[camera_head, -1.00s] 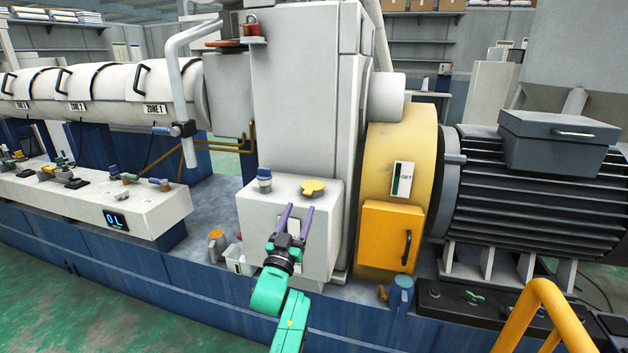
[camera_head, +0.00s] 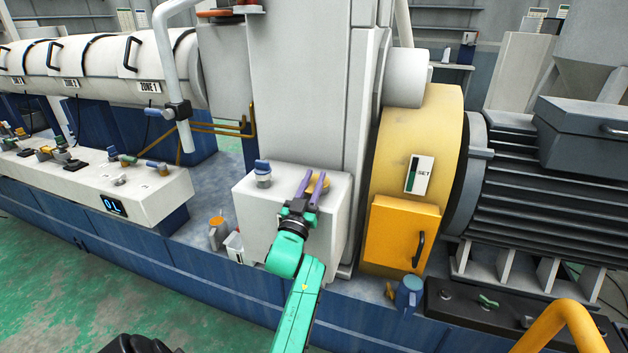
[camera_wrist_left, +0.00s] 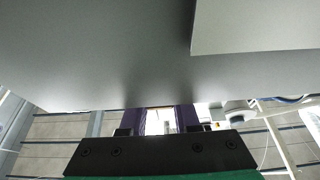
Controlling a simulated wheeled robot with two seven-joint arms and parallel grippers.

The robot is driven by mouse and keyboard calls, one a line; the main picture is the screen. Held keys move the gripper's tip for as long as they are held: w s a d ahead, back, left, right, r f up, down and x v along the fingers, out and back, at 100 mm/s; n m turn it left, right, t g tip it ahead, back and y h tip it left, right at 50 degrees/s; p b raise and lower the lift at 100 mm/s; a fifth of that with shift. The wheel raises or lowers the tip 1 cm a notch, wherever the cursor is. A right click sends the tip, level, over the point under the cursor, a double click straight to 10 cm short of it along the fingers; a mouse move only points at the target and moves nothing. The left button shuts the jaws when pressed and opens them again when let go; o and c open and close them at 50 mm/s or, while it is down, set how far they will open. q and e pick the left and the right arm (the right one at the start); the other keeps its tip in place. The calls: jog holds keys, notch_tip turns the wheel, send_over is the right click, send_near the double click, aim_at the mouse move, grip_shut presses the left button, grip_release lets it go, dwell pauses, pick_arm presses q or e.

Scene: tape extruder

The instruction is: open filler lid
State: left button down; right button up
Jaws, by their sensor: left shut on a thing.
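The filler lid (camera_head: 326,183) is a round yellow cap on top of a white box (camera_head: 262,215) that stands against the tall grey housing. My left gripper (camera_head: 312,180) has purple fingers and reaches the lid from the front. The fingers are shut on the lid, one at each side, and partly cover it. In the left wrist view the purple fingers (camera_wrist_left: 160,120) show at the bottom centre, and the lid cannot be made out there. Whether the lid is raised cannot be told.
A blue-capped clear fitting (camera_head: 263,175) stands on the box just left of the lid. The tall grey housing (camera_head: 300,90) rises close behind. A yellow guard with a door (camera_head: 395,235) is at the right. A jug (camera_head: 217,232) and a blue can (camera_head: 409,291) stand on the base.

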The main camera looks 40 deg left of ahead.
jog(key=shift+w+a, duration=0.2)
jog(key=shift+w, duration=0.1)
dwell(0.9)
